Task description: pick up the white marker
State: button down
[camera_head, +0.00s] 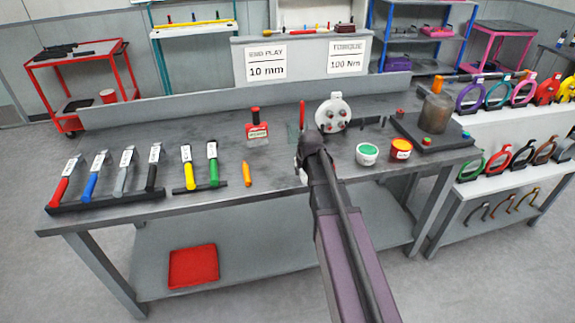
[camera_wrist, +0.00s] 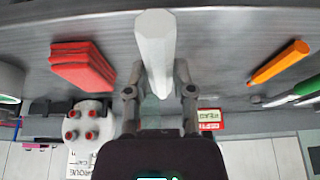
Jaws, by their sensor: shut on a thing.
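The white marker (camera_wrist: 155,50) is a pale faceted stick, seen between my fingers in the wrist view and pointing toward the top of that picture. My gripper (camera_wrist: 159,94) is shut on it, one finger on each side. In the head view my gripper (camera_head: 308,150) is over the middle of the grey workbench (camera_head: 125,218), and a small pale part of the marker (camera_head: 303,175) shows beside it. My arm hides much of the area there. I cannot tell whether the marker touches the bench.
An orange marker (camera_head: 246,173) lies to the left. A red block (camera_wrist: 82,65) lies near my gripper.

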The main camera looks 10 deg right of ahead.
jog(key=shift+s+d+r, duration=0.2)
jog(key=shift+s+d, duration=1.2)
jog(key=shift+s, duration=0.15)
dwell(0.4)
